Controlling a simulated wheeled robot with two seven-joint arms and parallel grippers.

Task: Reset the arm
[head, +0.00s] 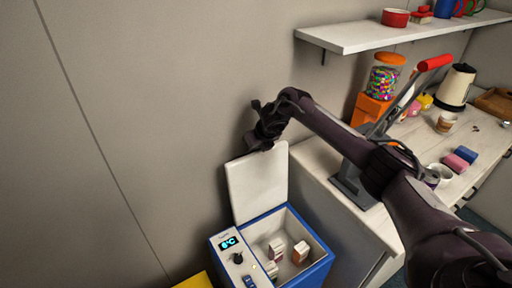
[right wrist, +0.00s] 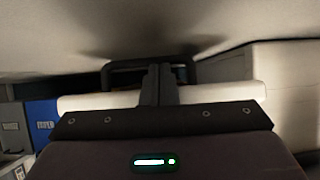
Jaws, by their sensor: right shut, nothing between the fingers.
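My right arm reaches from the lower right across the head view. Its gripper (head: 259,141) is at the top edge of the raised white lid (head: 258,186) of a blue cooler (head: 318,270), close to the wall. The right wrist view shows the gripper's fingers (right wrist: 160,82) closed together, with the pale lid edge (right wrist: 215,93) and a dark handle-like bar (right wrist: 122,66) close to them. Whether they touch the lid I cannot tell. Nothing shows between the fingers. My left gripper is not in view.
The open cooler holds several small cartons (head: 300,252) and shows a lit display (head: 229,243). To the right, a counter (head: 420,140) carries an orange candy dispenser (head: 379,85), a red-handled lever press (head: 436,62) and a kettle (head: 457,84). A white shelf (head: 360,36) hangs above.

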